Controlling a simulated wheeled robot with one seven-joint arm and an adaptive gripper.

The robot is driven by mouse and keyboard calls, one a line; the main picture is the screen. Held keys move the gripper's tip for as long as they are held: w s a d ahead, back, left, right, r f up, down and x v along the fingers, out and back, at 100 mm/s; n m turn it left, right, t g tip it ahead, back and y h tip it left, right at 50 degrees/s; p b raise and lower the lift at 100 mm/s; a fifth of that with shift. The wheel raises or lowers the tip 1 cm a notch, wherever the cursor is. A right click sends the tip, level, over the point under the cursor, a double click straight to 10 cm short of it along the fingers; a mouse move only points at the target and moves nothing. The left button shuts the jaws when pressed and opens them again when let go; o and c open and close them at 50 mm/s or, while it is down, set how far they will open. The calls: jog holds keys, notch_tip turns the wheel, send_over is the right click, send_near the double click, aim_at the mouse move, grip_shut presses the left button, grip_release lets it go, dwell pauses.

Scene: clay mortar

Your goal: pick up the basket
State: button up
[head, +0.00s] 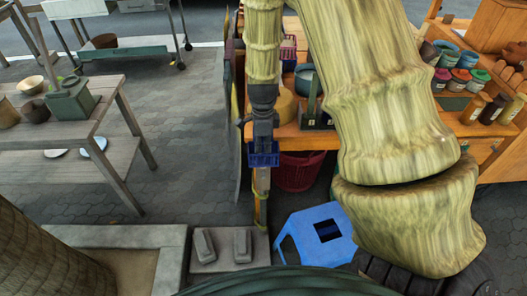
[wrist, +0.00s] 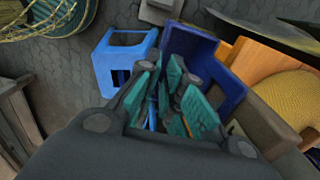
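A small dark blue basket (head: 263,158) hangs just below my gripper (head: 263,128) in the head view, in front of the wooden bench's left end. In the wrist view the basket (wrist: 205,60) lies right behind the teal-padded fingers of my gripper (wrist: 172,85), seen tilted. The fingers are close together and appear shut on the basket's near wall; the exact contact is hidden behind the pads. A dark red basket (head: 300,172) stands on the floor under the bench, and a small pink basket (head: 288,48) stands on the bench.
A bright blue stool (head: 318,236) stands on the paving and also shows in the wrist view (wrist: 122,62). The wooden bench (head: 300,138) carries pots and several jars. A grey table (head: 95,130) stands at left. Paving between them is clear. My arm covers the right middle.

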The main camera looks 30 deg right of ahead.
aim_at(264, 155)
jog(key=shift+s+d+f+p, duration=0.1)
jog(key=shift+f+p, duration=0.55)
jog(key=shift+f, duration=1.8)
jog(key=shift+c, duration=0.4)
grip_shut()
jog(key=shift+r, duration=0.1)
jog(key=s+a+r+b, duration=0.2)
jog(key=s+a+r, duration=0.5)
jog(key=s, duration=0.5)
jog(key=shift+a+r, duration=0.15)
jog(key=shift+r, duration=0.5)
jog(key=shift+r+p, duration=0.4)
jog(key=shift+r, duration=0.1)
